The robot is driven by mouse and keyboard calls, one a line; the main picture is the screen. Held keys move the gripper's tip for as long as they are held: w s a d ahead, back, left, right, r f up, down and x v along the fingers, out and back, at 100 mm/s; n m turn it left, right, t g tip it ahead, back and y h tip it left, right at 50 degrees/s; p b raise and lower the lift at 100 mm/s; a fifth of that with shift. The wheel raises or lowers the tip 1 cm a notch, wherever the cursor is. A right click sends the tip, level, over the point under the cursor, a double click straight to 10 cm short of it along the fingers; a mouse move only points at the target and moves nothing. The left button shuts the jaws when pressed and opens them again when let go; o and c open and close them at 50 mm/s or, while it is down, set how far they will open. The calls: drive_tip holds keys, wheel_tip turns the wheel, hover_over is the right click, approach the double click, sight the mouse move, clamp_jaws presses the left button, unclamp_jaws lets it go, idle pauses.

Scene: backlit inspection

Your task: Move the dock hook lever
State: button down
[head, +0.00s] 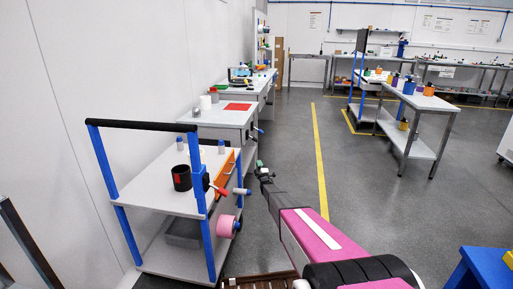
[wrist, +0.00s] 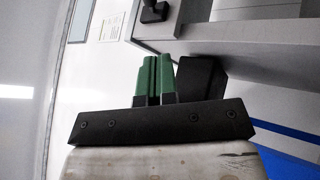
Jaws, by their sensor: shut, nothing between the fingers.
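My gripper (head: 260,165) is at the end of my outstretched arm, to the right of the blue-framed cart, with nothing in its jaws. In the wrist view its two green fingers (wrist: 153,78) are closed together. A lever with a red grip (head: 219,190) sticks out at the cart's near right corner post, left of and nearer than my gripper. It looks like the dock hook lever, but I cannot be sure. A dark knob-like part (wrist: 153,12) shows at the top of the wrist view, apart from the fingertips; I cannot tell what it is.
A grey workbench (head: 222,117) stands beyond.

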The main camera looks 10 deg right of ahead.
drive_tip(key=w+f+n+t+y, duration=0.1)
drive_tip(key=w+f+n+y, duration=0.1)
drive_tip(key=w+n+y, duration=0.1)
approach(253, 138)
drive_tip(key=w+a, duration=0.2)
drive_tip(key=w+d, duration=0.1)
drive_tip(key=w+r, duration=0.1)
drive_tip(key=shift+w+d+r+n+t+y, duration=0.25)
drive_tip(key=shift+w+d+n+t+y, duration=0.05)
drive_tip(key=shift+w+d, duration=0.1)
drive_tip(key=shift+s+r+n, duration=0.1)
drive_tip(key=shift+n, duration=0.2)
drive_tip(key=shift+d+r+n+y, duration=0.15)
drive_tip(key=shift+r+n+y, duration=0.05)
drive_tip(key=shift+n+y, duration=0.25)
